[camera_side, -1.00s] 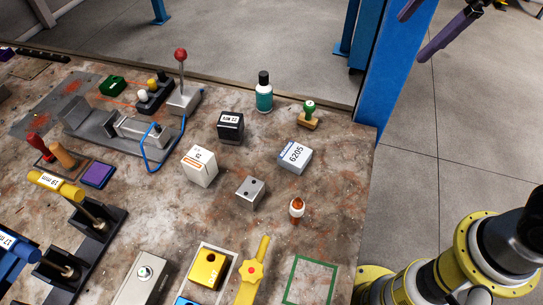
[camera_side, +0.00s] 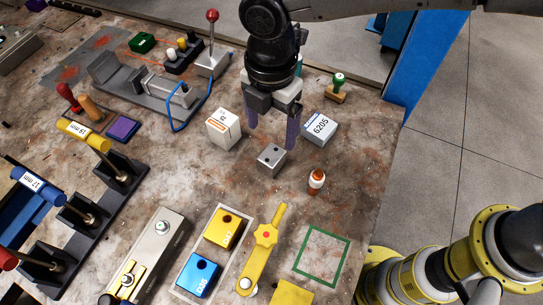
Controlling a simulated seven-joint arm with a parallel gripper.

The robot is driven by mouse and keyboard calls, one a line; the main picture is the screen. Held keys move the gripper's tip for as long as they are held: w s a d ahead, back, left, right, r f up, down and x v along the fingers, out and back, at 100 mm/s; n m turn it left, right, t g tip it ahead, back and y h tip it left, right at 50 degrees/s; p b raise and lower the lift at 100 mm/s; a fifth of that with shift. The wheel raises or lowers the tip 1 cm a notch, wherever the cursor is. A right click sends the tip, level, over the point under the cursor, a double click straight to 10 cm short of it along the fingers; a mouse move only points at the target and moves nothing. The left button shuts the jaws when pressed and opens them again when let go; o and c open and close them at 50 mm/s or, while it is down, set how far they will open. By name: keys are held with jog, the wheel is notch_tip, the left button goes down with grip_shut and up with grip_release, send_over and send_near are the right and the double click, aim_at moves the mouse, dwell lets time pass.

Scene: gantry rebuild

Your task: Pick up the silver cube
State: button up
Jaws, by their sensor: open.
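The silver cube (camera_side: 270,160) with dark holes in its faces sits on the stained bench top near the middle of the view. My gripper (camera_side: 272,136) has come in from the top and points down, its two purple fingers spread apart. The fingers are just behind and above the cube in the picture, one toward the left and one near the cube's upper right. Nothing is between them that I can see. I cannot tell their exact height over the bench.
A white box (camera_side: 223,129) stands left of the cube, and a box marked 6205 (camera_side: 320,128) stands to its right. A small orange-and-white bottle (camera_side: 317,181) is at lower right. A green-topped stamp (camera_side: 337,90) is behind. Bare bench lies in front of the cube.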

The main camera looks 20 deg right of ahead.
aim_at(271, 155)
notch_tip(271, 155, down, 10)
jog(key=shift+f, duration=0.1)
dwell(0.4)
grip_shut()
dwell(0.4)
